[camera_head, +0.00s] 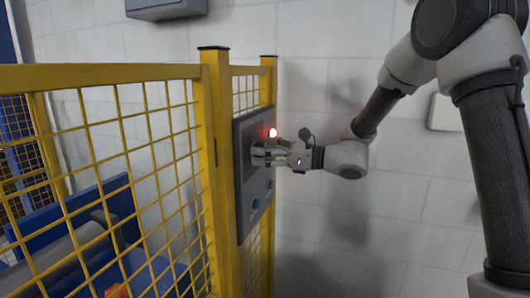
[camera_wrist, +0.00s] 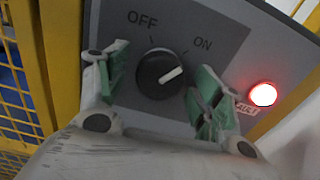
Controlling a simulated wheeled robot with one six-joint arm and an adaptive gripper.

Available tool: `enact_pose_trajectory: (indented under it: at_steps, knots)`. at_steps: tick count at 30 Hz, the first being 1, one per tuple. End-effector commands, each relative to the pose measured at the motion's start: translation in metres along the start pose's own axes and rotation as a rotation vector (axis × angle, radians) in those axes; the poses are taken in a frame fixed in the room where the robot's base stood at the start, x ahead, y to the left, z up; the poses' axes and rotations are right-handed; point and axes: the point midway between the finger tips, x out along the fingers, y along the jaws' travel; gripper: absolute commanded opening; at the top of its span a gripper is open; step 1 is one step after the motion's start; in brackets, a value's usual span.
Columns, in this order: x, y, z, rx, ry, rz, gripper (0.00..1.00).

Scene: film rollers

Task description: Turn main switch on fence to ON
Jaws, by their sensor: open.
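The main switch is a round black knob (camera_wrist: 158,75) on a grey panel (camera_wrist: 205,30), with OFF printed at its upper left and ON at its upper right. The white mark on the knob points to the upper right, to the ON side. My gripper (camera_wrist: 156,88) is open, with one green-padded finger on each side of the knob; contact cannot be told. In the head view my gripper (camera_head: 262,154) is at the face of the panel (camera_head: 243,205) on the yellow fence and hides the knob.
A red lamp (camera_wrist: 263,95) is lit right of the knob. Blue (camera_head: 255,203) and green buttons sit lower on the panel. Yellow mesh fence (camera_head: 110,75) and its posts (camera_head: 216,150) stand to the left.

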Motion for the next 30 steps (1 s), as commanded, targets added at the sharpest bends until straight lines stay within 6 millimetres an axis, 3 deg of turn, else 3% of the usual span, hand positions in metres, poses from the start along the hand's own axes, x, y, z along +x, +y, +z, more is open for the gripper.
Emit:
enact_pose_trajectory:
  at_steps: [8, 21, 30]
  knots:
    - [-0.010, -0.001, 0.001, -0.001, -0.001, -0.001, 0.67]
    - [-0.101, -0.001, 0.000, 0.000, 0.000, -0.003, 0.67]
    - [-0.120, 0.000, 0.000, 0.000, -0.001, 0.000, 0.67]
